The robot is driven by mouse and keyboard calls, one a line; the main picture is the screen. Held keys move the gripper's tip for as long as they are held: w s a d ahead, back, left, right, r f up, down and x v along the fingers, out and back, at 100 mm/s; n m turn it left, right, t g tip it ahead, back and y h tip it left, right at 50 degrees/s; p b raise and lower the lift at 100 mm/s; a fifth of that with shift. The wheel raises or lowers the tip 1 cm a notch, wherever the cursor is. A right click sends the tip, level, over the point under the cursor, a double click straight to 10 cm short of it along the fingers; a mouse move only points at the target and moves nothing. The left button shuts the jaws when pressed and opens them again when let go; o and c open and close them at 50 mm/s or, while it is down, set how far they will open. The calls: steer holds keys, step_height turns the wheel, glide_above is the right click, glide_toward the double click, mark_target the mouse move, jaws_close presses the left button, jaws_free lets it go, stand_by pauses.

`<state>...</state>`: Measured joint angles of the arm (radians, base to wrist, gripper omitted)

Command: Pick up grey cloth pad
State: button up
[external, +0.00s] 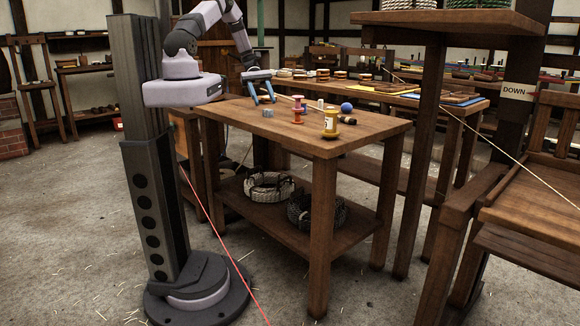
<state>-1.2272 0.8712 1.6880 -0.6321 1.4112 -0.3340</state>
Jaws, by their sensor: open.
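I cannot tell the exact height of the fingertips over the tabletop.
To the right on the table stand a red spool (298,109), a yellow jar-like thing (330,122), a blue ball (346,107) and a dark cylinder (346,119). Rope coils (269,186) lie on the lower shelf. A red line (215,227) runs slanting in front of the table.

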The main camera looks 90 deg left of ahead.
mark_target(267, 110)
steer(key=s+a+f+n+t, duration=0.1)
steer(key=a, duration=0.1)
steer(key=s+a+n+t, duration=0.2)
steer(key=s+a+f+n+t, duration=0.1)
steer(key=a, duration=0.2)
steer(key=shift+s+f+n+t, duration=0.15)
steer(key=shift+f+n+t, duration=0.15)
steer(key=shift+n+t, duration=0.1)
steer(key=shift+x, duration=1.05)
steer(key=shift+p+x, duration=1.15)
steer(key=shift+x, duration=0.8)
steer(key=shift+w+d+f, duration=0.25)
steer(key=shift+w+f, duration=0.2)
steer(key=shift+w, duration=0.15)
steer(key=c, duration=1.1)
